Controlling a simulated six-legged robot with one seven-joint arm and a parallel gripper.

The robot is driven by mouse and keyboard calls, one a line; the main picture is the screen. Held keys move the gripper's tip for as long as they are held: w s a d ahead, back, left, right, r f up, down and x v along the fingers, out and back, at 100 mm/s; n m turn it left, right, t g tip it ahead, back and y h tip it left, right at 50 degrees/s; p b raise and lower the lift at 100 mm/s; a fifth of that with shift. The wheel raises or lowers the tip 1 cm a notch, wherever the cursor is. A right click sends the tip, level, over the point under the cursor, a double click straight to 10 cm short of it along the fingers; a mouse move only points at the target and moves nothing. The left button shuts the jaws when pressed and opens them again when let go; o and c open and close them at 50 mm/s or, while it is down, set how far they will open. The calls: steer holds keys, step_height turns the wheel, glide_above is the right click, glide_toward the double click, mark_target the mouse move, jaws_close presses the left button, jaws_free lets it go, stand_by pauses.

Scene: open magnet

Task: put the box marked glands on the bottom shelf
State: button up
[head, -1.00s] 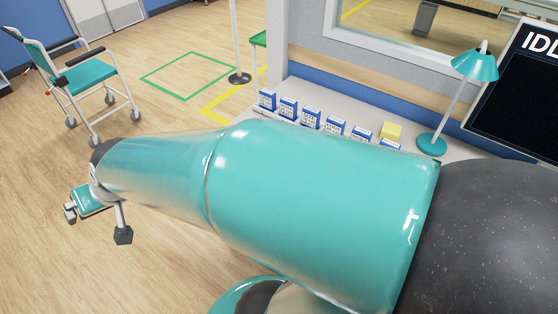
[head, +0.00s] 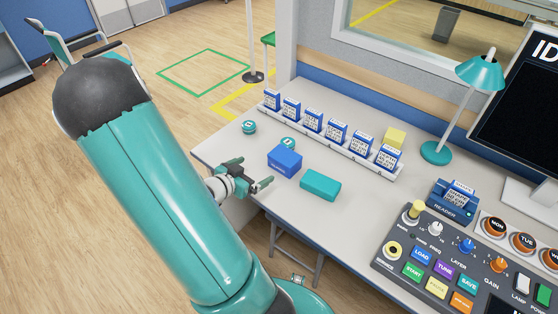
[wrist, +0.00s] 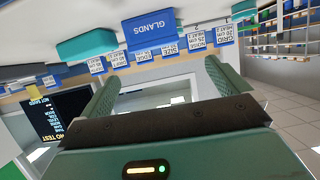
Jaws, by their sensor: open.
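The blue box (head: 285,160) stands on the desk's near part. In the wrist view the blue box (wrist: 150,30) shows the word GLANDS, upside down. My gripper (head: 254,172) is open and empty at the desk's near edge, its fingers pointing toward the box and apart from it. Both fingers also show in the wrist view (wrist: 165,85), with nothing between them. A unit with several shelves (wrist: 284,30) shows far off at the wrist view's upper right; I cannot tell which shelf is the bottom one.
A teal box (head: 320,185) lies right of the blue box. Two small teal round things (head: 249,127) lie behind and left. A rack of label cards (head: 335,132) runs along the back. A lamp (head: 437,152), card reader (head: 453,201) and control panel (head: 450,265) fill the right.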

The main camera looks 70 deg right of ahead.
mark_target(283, 157)
steer(key=x, duration=0.9)
steer(key=s+x, duration=0.1)
steer(key=x, duration=0.4)
steer(key=shift+s, duration=0.1)
steer(key=shift+a, duration=0.1)
steer(key=shift+r, duration=0.1)
steer(key=c, duration=0.9)
steer(key=shift+r, duration=0.1)
